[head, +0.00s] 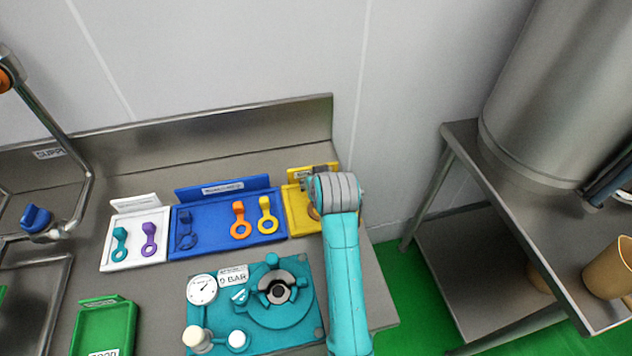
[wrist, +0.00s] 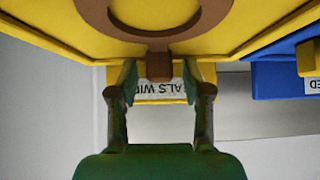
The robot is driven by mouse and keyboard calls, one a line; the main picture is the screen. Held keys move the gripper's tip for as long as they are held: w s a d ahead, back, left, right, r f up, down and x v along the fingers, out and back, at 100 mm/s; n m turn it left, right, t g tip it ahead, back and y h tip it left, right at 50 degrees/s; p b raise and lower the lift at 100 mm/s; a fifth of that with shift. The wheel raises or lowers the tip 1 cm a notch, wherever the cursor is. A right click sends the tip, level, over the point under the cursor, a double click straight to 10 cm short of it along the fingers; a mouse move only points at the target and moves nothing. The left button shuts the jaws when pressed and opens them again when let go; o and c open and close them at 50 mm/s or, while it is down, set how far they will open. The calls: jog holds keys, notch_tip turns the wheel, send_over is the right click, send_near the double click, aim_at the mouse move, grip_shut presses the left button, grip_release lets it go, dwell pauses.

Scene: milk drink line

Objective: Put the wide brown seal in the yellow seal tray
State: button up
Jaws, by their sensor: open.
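The wide brown seal (wrist: 158,43) is a flat ring with a short tab, seen at the top of the wrist view. It lies at the yellow seal tray (wrist: 50,28), with yellow showing through its hole. In the head view the tray (head: 293,215) is at the back right of the bench, and only a sliver of the seal (head: 313,212) shows beside my arm. My gripper (wrist: 159,78) is open, with one finger on each side of the tab and a visible gap at both sides. My arm hides much of the tray in the head view.
A blue tray (head: 183,247) with several ring-ended pieces stands directly left of the yellow tray, and a white tray (head: 110,262) beyond it. A teal fixture with a gauge (head: 203,289) is in front. The bench's right edge is close to my arm.

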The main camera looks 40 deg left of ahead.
jog(key=v, duration=1.2)
jog(key=shift+d, duration=0.15)
